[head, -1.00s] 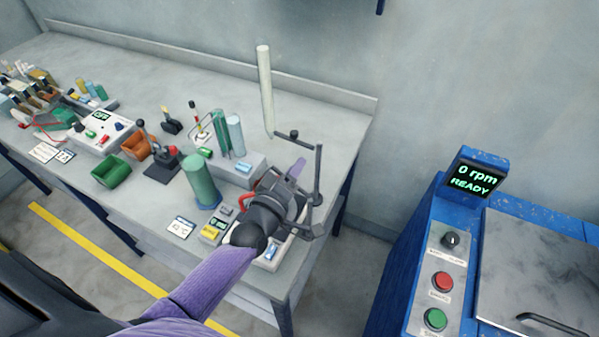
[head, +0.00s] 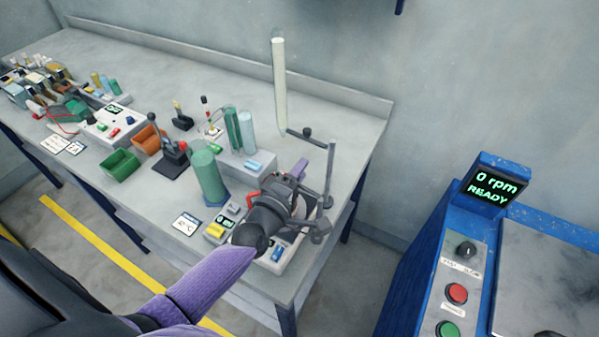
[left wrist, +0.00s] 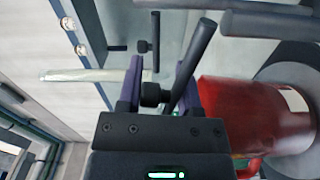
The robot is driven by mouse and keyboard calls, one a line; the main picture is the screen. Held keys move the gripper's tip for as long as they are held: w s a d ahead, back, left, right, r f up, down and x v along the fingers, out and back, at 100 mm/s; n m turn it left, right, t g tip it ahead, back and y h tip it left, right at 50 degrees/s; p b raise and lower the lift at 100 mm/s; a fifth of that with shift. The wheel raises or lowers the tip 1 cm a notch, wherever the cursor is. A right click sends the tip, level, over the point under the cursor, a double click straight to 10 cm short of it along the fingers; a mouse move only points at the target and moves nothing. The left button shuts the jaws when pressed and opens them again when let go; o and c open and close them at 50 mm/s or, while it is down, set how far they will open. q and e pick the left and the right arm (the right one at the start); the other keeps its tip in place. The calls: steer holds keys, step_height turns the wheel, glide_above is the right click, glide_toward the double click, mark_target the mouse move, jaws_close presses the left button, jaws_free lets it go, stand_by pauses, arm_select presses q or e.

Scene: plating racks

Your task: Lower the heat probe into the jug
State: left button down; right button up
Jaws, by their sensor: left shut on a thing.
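My left gripper (head: 300,178) is at the front right of the bench, over a small pale unit, with its arm coming in from the left. In the left wrist view its purple fingertips (left wrist: 160,88) are shut around a black knob (left wrist: 152,95) on a dark rod. I take this for part of the heat probe's holder. A dark post (head: 329,178) and bar stand beside the gripper. A pale upright rod (head: 280,85) rises behind; I cannot tell if it is the probe. The red jug (left wrist: 240,112) is right of the fingers. The gripper mostly hides it in the head view.
A green cylinder (head: 208,175) stands close left of my gripper. Green and orange bins (head: 120,165), a black lever stand (head: 172,166) and more parts fill the bench further left. A blue machine (head: 412,255) with a "0 rpm READY" display (head: 492,186) stands to the right.

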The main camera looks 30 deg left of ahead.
arm_select(q)
steer(key=shift+w+a+r, duration=0.1)
steer(key=shift+r, duration=0.15)
steer(key=shift+c, duration=2.4)
jaws_free()
steer(key=shift+o, duration=0.2)
steer(key=shift+f, duration=0.1)
steer(key=shift+s, duration=0.2)
